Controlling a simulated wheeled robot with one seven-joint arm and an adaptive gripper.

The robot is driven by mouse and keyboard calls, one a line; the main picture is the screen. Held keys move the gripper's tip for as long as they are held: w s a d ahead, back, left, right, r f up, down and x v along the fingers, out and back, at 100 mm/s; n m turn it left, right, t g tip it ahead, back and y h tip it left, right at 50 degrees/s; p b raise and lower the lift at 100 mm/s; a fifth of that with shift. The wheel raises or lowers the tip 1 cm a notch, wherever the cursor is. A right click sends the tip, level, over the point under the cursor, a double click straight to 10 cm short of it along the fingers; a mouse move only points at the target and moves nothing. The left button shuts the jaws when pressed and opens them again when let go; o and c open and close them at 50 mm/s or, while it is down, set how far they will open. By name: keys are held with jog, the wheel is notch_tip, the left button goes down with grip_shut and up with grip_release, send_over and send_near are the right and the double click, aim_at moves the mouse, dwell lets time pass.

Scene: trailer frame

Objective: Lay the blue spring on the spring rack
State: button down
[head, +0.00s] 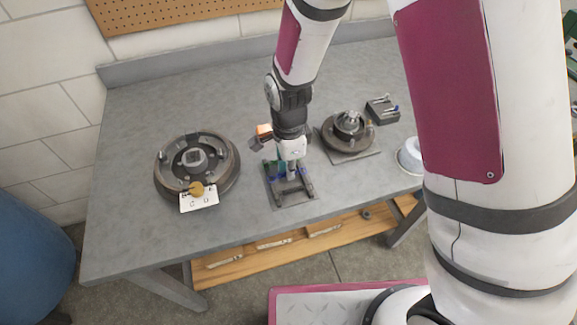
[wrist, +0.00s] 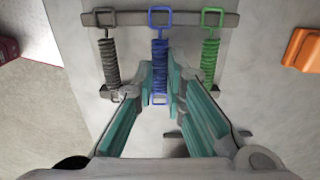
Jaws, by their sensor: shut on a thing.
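The spring rack (head: 280,204) is a dark frame near the front edge of the workbench, under my gripper (head: 289,172). In the wrist view, its grey bar (wrist: 132,19) runs across the top. A dark grey spring (wrist: 110,62) lies on the left and a green spring (wrist: 210,60) on the right. The blue spring (wrist: 159,45) is between them, roughly parallel, with its upper loop over the bar. My gripper (wrist: 161,82) is shut on the blue spring's lower part. I cannot tell whether the spring touches the rack; its lower end is partly hidden by the fingers.
A brake drum (head: 229,182) with a lettered card (head: 205,202) stands left on the workbench (head: 130,205). A hub (head: 349,142), a dark block with bolts (head: 385,117) and a white bowl (head: 411,157) are right. An orange thing (wrist: 302,48) lies near the rack.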

dwell(0.4)
jog(key=c, duration=1.6)
grip_release()
jog(key=shift+o, duration=0.2)
jog(key=shift+c, duration=0.2)
jog(key=shift+c, duration=1.4)
jog(key=shift+r+p, duration=2.15)
jog(key=shift+r, duration=1.3)
